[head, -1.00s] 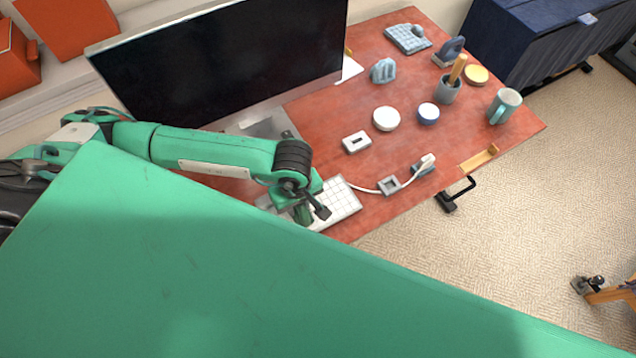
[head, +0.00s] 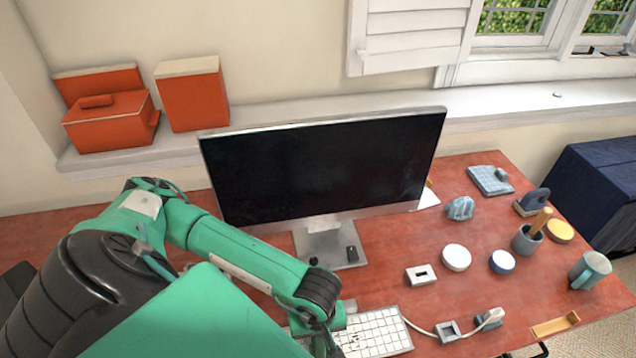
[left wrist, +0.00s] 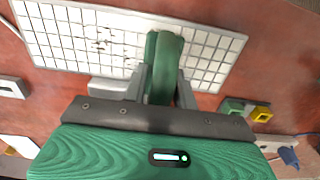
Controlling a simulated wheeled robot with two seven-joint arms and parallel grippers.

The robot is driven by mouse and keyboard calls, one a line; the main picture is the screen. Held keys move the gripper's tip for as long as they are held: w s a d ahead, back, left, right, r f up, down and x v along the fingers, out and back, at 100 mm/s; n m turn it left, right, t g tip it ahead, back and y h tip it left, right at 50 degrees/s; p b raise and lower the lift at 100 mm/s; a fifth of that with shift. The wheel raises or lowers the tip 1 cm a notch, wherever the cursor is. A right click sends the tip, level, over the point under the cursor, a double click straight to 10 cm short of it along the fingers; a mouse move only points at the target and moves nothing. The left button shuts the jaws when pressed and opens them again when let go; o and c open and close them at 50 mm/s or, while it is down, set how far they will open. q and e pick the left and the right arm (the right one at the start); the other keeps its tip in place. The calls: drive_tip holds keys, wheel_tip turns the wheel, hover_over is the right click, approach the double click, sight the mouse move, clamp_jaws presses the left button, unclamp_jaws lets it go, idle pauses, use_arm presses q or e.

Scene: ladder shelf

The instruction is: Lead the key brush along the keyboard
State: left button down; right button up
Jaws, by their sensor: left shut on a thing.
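The white keyboard (head: 380,332) lies on the red desk in front of the monitor. In the left wrist view the keyboard (left wrist: 70,35) shows dark specks among its keys, to the left of the brush. My left gripper (left wrist: 162,88) is shut on the green key brush (left wrist: 164,55). The brush is over the keyboard, right of its middle in the left wrist view; I cannot tell whether its bristles touch the keys. In the head view my left gripper (head: 332,340) is at the keyboard's left part, and the brush is mostly hidden. My right gripper is not in view.
The monitor (head: 325,170) stands behind the keyboard. A white switch box (head: 421,275), a square grey cable holder (head: 448,331) and a white cable plug (head: 493,316) lie to the right.

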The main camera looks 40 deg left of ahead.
use_arm(q)
drive_tip(key=shift+f, duration=0.75)
drive_tip(key=shift+f+b, duration=0.25)
drive_tip(key=shift+b, duration=0.05)
drive_tip(key=shift+w+d, duration=0.3)
drive_tip(key=shift+w, duration=0.05)
wheel_tip(320, 180, up, 2)
drive_tip(key=shift+r, duration=0.15)
idle(0.4)
idle(0.7)
